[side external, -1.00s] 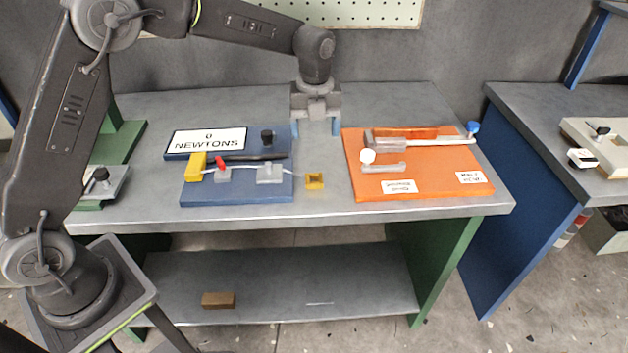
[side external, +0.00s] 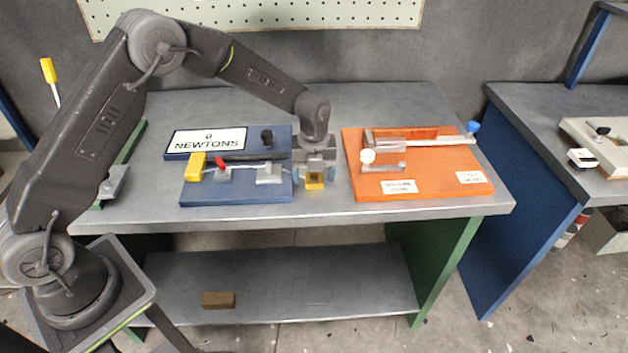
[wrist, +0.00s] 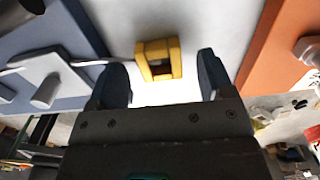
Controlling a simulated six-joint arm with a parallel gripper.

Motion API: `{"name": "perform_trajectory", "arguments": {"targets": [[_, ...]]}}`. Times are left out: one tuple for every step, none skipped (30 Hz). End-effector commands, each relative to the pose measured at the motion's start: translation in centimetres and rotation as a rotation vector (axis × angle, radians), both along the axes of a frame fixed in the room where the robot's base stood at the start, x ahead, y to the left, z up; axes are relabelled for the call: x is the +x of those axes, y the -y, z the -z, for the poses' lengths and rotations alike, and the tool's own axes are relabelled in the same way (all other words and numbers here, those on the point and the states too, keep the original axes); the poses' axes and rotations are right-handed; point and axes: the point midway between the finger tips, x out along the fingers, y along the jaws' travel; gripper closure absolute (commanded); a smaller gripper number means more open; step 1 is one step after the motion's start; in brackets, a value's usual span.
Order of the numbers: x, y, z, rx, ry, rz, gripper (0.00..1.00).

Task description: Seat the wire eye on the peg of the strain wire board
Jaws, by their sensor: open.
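The wire eye is a small yellow square frame with an opening in it (side external: 315,181), at the right end of a thin pale wire, just off the right edge of the blue board. In the wrist view the yellow eye (wrist: 159,60) lies between my two dark fingertips, with a gap on both sides. My gripper (side external: 315,183) is open and low over the bench around the eye. The blue strain wire board (side external: 240,193) carries a yellow block (side external: 195,166), a red-tipped part (side external: 220,163) and a grey block (side external: 269,174).
A sign reading "0 NEWTONS" (side external: 209,140) stands on the blue board beside a black knob (side external: 267,137). An orange board (side external: 430,180) with a white ball (side external: 367,156) and a blue knob (side external: 473,127) lies close on the right. The bench front is clear.

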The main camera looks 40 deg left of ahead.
Motion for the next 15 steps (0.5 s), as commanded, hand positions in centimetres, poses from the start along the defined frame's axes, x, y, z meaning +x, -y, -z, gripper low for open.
{"name": "perform_trajectory", "arguments": {"targets": [[-0.04, 0.01, 0.52, 0.001, -0.002, 0.000, 0.26], [-0.03, 0.01, 0.69, 0.001, -0.001, 0.000, 0.26], [-0.01, 0.01, 0.83, 0.001, 0.001, 0.000, 0.26], [-0.01, 0.02, 0.88, 0.001, 0.001, 0.000, 0.26], [0.01, 0.02, 0.89, 0.001, 0.001, 0.000, 0.26], [0.01, 0.02, 0.89, 0.001, 0.001, 0.000, 0.26], [0.01, 0.02, 0.87, 0.001, 0.001, 0.000, 0.26], [0.01, 0.02, 0.87, 0.001, 0.001, 0.000, 0.26], [0.00, 0.03, 0.86, 0.001, 0.001, 0.000, 0.26], [0.00, 0.03, 0.86, 0.001, 0.001, 0.000, 0.27], [0.00, 0.03, 0.85, 0.001, 0.001, 0.000, 0.29], [0.00, 0.03, 0.85, 0.001, 0.001, 0.000, 0.33], [0.00, 0.03, 0.84, 0.001, 0.001, 0.000, 0.36], [0.00, 0.03, 0.84, 0.001, 0.001, 0.000, 0.39], [0.00, 0.03, 0.84, 0.001, 0.001, 0.000, 0.43]]}}
